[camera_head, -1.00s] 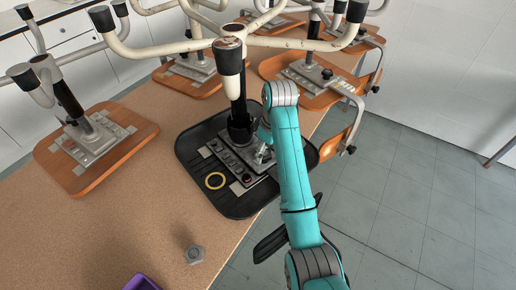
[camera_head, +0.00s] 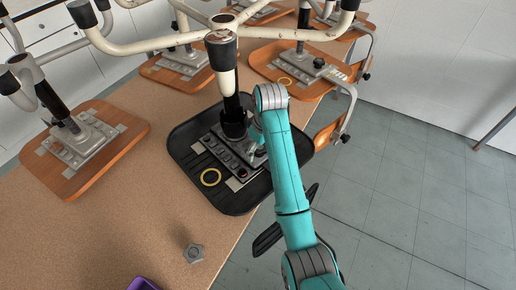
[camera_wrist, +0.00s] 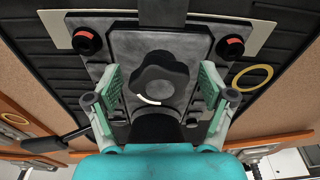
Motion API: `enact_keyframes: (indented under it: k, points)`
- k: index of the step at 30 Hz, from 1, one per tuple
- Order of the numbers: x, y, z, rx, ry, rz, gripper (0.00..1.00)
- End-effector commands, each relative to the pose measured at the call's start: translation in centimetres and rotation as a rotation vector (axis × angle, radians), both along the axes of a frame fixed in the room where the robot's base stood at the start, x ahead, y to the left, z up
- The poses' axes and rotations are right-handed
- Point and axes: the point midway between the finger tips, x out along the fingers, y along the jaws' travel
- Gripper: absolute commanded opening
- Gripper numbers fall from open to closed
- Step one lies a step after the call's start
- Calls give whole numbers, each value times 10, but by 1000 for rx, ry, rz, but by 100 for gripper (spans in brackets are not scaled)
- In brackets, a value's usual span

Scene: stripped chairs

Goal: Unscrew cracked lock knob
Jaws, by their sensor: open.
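The lock knob (camera_wrist: 160,78) is black and lobed, with a pale crescent mark on its near edge; in the wrist view it sits on the grey mechanism plate (camera_wrist: 117,50). I cannot make out a crack for sure. My gripper (camera_wrist: 162,88) is open, with one green finger on each side of the knob and a visible gap to it. In the head view the plate (camera_head: 216,149) belongs to an upturned chair base with a black column (camera_head: 233,115). There my teal arm mostly hides the gripper, and the knob cannot be seen.
A grey nut (camera_head: 193,253) and a purple container (camera_head: 142,284) lie nearer. Upturned bases on wooden seats (camera_head: 90,150) stand around. The bench front left is mostly clear.

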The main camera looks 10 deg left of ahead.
Motion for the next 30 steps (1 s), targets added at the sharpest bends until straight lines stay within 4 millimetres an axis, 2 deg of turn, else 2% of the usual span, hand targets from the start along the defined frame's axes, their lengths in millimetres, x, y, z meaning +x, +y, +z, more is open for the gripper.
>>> enact_keyframes:
  k: [18, 30]
  points:
    - [0, 1, 0, 0, -1, -699, 82]
    - [0, 1, 1, 0, -2, -952, 82]
